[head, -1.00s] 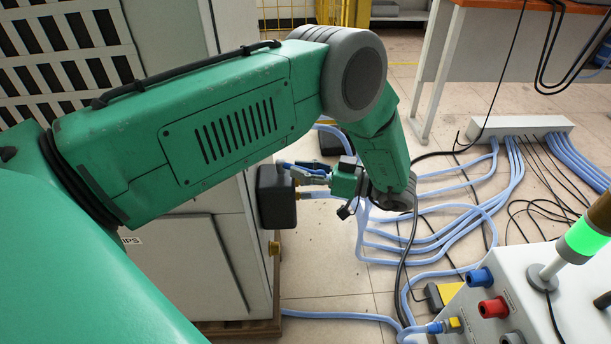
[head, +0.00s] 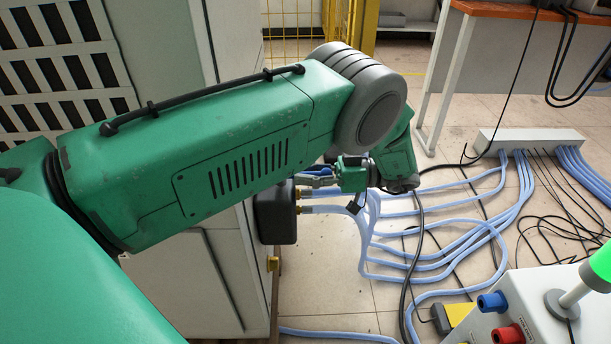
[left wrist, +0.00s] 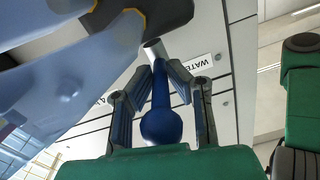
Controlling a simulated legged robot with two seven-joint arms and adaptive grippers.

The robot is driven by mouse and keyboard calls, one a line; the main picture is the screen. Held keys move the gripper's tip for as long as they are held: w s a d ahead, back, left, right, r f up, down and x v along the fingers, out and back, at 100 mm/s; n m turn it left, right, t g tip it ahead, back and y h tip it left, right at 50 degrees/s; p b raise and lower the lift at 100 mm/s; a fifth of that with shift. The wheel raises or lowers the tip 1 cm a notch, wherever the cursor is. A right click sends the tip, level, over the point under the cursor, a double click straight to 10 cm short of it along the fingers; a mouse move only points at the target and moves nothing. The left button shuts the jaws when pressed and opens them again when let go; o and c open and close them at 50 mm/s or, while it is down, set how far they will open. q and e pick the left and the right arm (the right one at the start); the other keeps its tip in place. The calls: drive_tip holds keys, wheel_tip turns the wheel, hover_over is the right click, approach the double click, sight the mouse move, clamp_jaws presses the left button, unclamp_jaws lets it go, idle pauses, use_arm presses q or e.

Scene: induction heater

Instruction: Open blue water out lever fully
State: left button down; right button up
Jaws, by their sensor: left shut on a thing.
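The blue water out lever (left wrist: 161,108) is in the middle of the left wrist view, its rounded end towards me, in front of the cabinet. My left gripper (left wrist: 160,82) has a finger on each side of it and is shut on it. In the head view my left gripper (head: 305,181) reaches left to the fittings beside the dark box. A small blue part of the lever (head: 319,170) shows there; the arm hides most of it. My right gripper is in neither view.
A dark box (head: 274,218) with brass fittings sits on the cabinet side (head: 180,280). Light blue hoses (head: 395,262) and black cables cross the floor. Large hoses (left wrist: 65,92) pass close left of the gripper. A control box (head: 545,305) stands at the lower right.

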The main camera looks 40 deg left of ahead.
use_arm(q)
drive_tip(key=shift+f, duration=0.1)
drive_tip(key=c, duration=1.6)
unclamp_jaws()
drive_tip(key=shift+a, duration=0.1)
drive_tip(key=shift+o, duration=0.2)
drive_tip(key=shift+a, duration=0.1)
drive_tip(key=shift+r, duration=0.5)
wheel_tip(320, 180, up, 9)
drive_tip(key=shift+f, duration=0.1)
